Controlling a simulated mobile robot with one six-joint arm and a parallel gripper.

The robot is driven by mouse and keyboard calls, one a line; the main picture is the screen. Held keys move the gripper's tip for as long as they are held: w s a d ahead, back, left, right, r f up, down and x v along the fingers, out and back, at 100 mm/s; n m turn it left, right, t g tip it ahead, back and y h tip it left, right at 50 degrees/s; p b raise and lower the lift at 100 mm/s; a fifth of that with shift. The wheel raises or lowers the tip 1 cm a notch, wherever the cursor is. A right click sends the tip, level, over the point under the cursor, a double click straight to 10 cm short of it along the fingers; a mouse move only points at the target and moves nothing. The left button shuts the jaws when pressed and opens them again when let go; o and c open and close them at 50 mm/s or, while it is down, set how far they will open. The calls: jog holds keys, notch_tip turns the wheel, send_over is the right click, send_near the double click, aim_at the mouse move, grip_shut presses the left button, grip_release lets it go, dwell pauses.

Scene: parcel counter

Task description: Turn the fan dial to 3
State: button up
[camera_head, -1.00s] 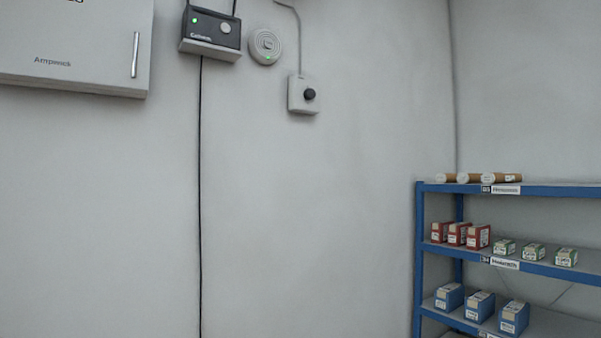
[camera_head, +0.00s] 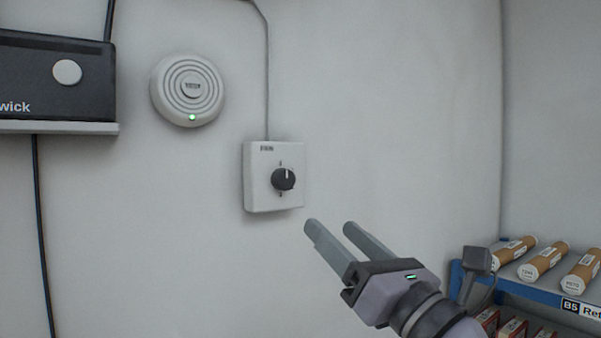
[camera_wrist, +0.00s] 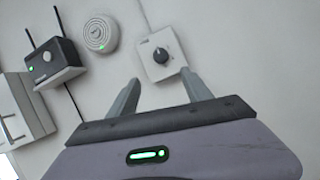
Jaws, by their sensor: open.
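The fan dial (camera_head: 283,179) is a round black knob with a pale pointer line on a white wall box (camera_head: 256,194). The line points roughly up; the small marks around it are too small to read. In the wrist view the dial (camera_wrist: 161,55) sits on its box (camera_wrist: 156,70) beyond the fingertips, between them and nearer the right one. My gripper (camera_head: 331,226) is open and empty, below and right of the box in the head view, apart from it. It also shows in the wrist view (camera_wrist: 160,88).
A round white detector (camera_head: 188,90) with a green light and a dark router (camera_head: 60,80) on a small ledge are left of the box. A blue shelf (camera_head: 545,294) with cardboard tubes (camera_head: 543,261) stands at right. The wall below the box is clear.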

aim_at(286, 184)
jog(key=p+x, duration=0.4)
jog(key=x, duration=1)
jog(key=shift+w+a+p, duration=0.1)
jog(key=shift+w+p, duration=0.2)
jog(key=shift+w, duration=0.05)
jog(key=shift+r, duration=0.1)
jog(key=shift+c, duration=0.5)
grip_shut()
jog(key=shift+b, duration=0.3)
